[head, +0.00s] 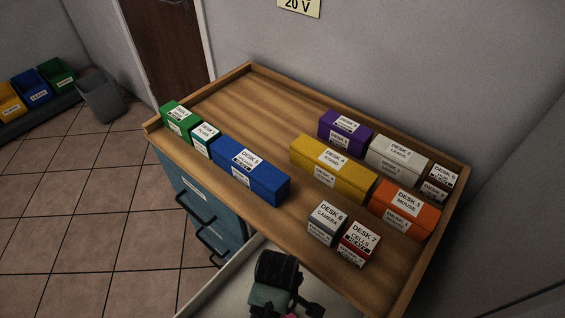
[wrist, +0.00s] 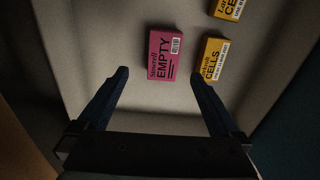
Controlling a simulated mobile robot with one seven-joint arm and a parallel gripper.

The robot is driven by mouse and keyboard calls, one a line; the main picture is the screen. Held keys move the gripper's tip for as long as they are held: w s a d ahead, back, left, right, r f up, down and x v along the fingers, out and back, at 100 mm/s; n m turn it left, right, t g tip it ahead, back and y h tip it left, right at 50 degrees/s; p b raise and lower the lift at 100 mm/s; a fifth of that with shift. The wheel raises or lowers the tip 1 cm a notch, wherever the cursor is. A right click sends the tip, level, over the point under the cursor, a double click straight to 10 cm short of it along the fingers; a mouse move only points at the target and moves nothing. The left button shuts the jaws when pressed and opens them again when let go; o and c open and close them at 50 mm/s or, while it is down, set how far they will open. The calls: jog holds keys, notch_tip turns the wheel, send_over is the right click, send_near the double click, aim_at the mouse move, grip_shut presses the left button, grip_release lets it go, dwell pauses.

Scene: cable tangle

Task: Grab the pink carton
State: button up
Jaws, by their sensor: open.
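The pink carton (wrist: 161,57), marked "EMPTY", lies on the pale floor of an open drawer in the wrist view. My gripper (wrist: 160,78) is open, with its two dark fingers spread to either side below the carton; nothing is between them. In the head view my gripper (head: 288,308) is over the open drawer (head: 240,272) at the desk's front, and only a sliver of pink shows below it.
Two yellow cartons, one marked "CELLS" (wrist: 213,60) and another (wrist: 229,8) at the top edge, lie right of the pink one. Drawer walls surround them. Labelled boxes, such as a blue one (head: 245,175), stand on the wooden desk top (head: 230,105) above.

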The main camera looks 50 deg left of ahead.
jog(key=f, duration=0.3)
jog(key=f+b, duration=0.1)
jog(key=f, duration=0.6)
jog(key=shift+s+b, duration=0.3)
jog(key=shift+s, duration=0.05)
jog(key=c, duration=1.3)
